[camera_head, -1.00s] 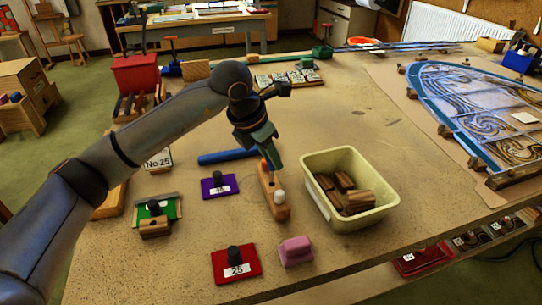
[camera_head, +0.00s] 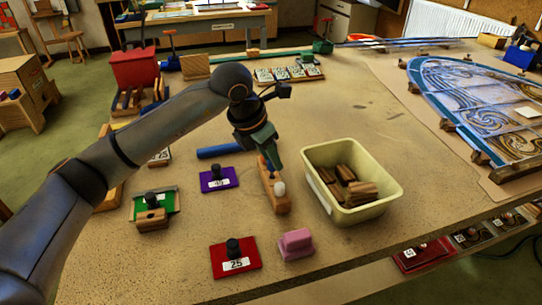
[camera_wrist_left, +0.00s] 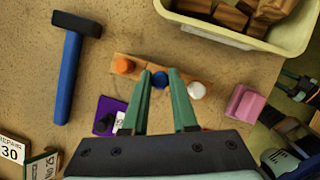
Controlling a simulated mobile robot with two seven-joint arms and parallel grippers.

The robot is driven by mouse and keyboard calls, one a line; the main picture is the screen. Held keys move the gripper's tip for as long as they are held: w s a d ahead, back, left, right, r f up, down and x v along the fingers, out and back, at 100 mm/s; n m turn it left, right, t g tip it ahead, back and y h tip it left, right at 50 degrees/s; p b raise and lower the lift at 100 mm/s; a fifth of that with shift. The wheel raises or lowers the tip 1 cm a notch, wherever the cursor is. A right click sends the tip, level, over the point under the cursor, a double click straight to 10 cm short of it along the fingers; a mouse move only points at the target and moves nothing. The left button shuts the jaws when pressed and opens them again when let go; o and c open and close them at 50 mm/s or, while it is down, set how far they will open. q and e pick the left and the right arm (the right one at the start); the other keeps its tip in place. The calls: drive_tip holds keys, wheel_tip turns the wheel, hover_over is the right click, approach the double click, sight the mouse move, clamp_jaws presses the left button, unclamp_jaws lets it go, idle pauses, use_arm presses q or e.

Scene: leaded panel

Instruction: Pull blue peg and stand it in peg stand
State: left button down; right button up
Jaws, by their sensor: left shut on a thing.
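A long wooden block (camera_head: 277,203) stands in the middle of the table, with an orange peg (camera_wrist_left: 125,66) at one end and a white peg (camera_wrist_left: 197,90) toward the other. The blue peg (camera_wrist_left: 159,80) shows between them in the left wrist view. My left gripper (camera_wrist_left: 161,72) is shut on the blue peg, fingers pointing down over the block. In the head view the gripper (camera_head: 273,163) hides the blue peg. I cannot tell whether the peg is still seated in the block. No separate peg stand is clearly identifiable.
A cream bin (camera_head: 365,213) of wooden pieces stands close right of the block. A pink block (camera_head: 296,244), a red plate (camera_head: 219,262) and a purple plate (camera_head: 213,184) lie around it. A blue-handled hammer (camera_wrist_left: 66,85) lies behind.

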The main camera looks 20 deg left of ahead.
use_arm(q)
drive_tip(key=shift+f+b, duration=0.85)
drive_tip(key=shift+f, duration=0.25)
use_arm(e)
drive_tip(key=shift+f, duration=0.9)
use_arm(q)
drive_tip(key=c, duration=0.6)
unclamp_jaws()
use_arm(e)
drive_tip(key=shift+s+a, duration=0.1)
use_arm(q)
drive_tip(key=shift+a+r, duration=0.1)
drive_tip(key=shift+r, duration=0.3)
drive_tip(key=v, duration=1.1)
drive_tip(key=shift+s+a+r, duration=0.1)
drive_tip(key=shift+s+r, duration=0.15)
drive_tip(key=shift+r, duration=0.05)
use_arm(e)
drive_tip(key=shift+w+a+r, duration=0.45)
drive_tip(key=shift+w+a, duration=0.05)
drive_tip(key=shift+a, duration=0.05)
drive_tip(key=shift+s, duration=0.1)
